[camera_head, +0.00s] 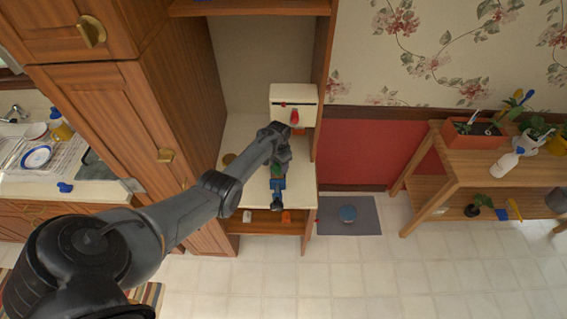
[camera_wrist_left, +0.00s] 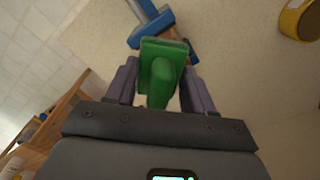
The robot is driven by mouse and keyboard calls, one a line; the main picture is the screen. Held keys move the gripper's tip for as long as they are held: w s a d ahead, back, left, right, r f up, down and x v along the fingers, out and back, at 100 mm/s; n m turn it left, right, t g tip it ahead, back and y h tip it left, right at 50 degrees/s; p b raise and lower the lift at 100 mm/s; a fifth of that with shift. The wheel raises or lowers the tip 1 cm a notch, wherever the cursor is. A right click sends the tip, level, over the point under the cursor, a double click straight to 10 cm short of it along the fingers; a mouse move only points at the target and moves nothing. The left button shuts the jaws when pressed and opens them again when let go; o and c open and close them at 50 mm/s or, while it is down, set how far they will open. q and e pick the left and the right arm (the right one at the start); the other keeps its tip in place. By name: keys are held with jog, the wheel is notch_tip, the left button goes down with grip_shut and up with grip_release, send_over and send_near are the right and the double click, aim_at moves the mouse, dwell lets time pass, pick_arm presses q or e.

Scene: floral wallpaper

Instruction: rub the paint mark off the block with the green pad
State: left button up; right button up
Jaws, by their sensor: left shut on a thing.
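My left gripper (camera_head: 277,161) is over the pale counter in the cupboard niche. In the left wrist view it (camera_wrist_left: 158,80) is shut on the green pad (camera_wrist_left: 162,52), gripping its raised handle. The pad also shows as a small green patch in the head view (camera_head: 277,171). Just beyond the pad is a blue clamp-like holder (camera_wrist_left: 148,28), also seen in the head view (camera_head: 277,188). A brown wooden piece, seemingly the block (camera_wrist_left: 172,35), shows between its blue parts, partly hidden by the pad. I cannot tell whether pad and block touch. No paint mark is visible. My right gripper is not in view.
A cream box with a red part (camera_head: 293,102) stands at the back of the counter (camera_head: 242,187). A yellow-brown round thing (camera_wrist_left: 300,20) lies to one side. Cupboard walls bound the niche. Small items sit on a shelf below (camera_head: 262,228).

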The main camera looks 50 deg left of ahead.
pick_arm(q)
jog(key=shift+s+a+p, duration=0.7)
jog(key=shift+s+a, duration=0.1)
jog(key=shift+s, duration=0.25)
jog(key=shift+s+a+f, duration=0.15)
jog(key=shift+s+a, duration=0.2)
jog(key=shift+s, duration=0.1)
notch_tip(320, 180, up, 6)
jog(key=p, duration=0.6)
